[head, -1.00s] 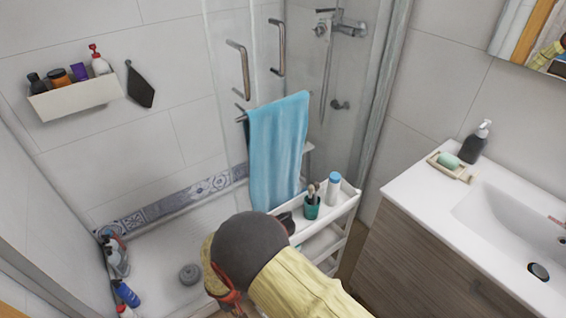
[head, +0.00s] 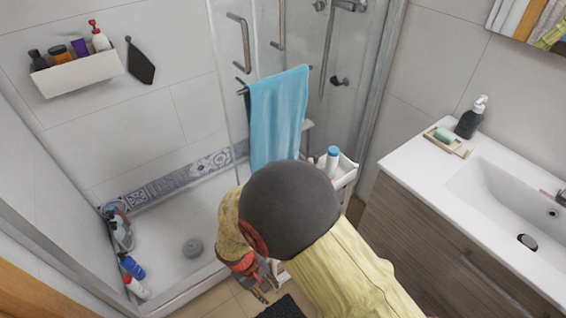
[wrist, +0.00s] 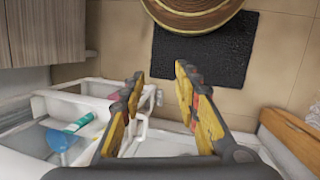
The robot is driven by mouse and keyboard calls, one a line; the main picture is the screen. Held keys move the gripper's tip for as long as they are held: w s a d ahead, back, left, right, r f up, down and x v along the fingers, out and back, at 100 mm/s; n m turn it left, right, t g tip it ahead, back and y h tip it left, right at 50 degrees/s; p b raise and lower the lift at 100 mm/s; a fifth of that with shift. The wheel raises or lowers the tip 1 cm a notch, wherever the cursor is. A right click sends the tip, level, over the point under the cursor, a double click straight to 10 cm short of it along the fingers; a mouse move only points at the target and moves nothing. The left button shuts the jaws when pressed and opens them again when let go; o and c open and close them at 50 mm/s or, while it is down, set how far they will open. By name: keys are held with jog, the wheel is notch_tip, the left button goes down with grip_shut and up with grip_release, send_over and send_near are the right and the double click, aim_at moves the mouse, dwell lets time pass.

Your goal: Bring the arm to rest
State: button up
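My gripper (head: 258,289) hangs low at the end of my yellow arm in the head view, in front of the shower tray's edge. In the wrist view my gripper (wrist: 158,80) has its two yellow fingers spread apart, with nothing between them. The floor and a dark mat (wrist: 205,55) show beyond the fingertips. The white cart (head: 347,172) is mostly hidden behind my arm in the head view; a white bottle with a blue cap (head: 332,160) stands on it. White cart parts (wrist: 45,103) lie to the left of the fingers in the wrist view.
The vanity with its sink (head: 510,205) stands on the right, with a soap dispenser (head: 470,118) and soap dish on top. A blue towel (head: 278,115) hangs on the shower door. Several bottles (head: 130,266) stand in the shower's left corner.

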jog(key=s+d+r+m+t+y, duration=0.1)
jog(key=d+r+m+t, duration=0.1)
jog(key=d+r, duration=0.6)
jog(key=s+d+r+m+t+y+p, duration=0.1)
jog(key=d+r, duration=0.7)
jog(key=r, duration=1.2)
jog(key=s+d+r+m+t+y+p, duration=0.1)
jog(key=d+r+m, duration=0.4)
jog(key=r, duration=0.8)
jog(key=s+d+t, duration=0.1)
jog(key=d+t, duration=0.1)
jog(key=d, duration=0.1)
jog(key=shift+s+r+m, duration=0.25)
jog(key=shift+r+m, duration=0.05)
jog(key=shift+r, duration=0.1)
jog(key=shift+o, duration=0.2)
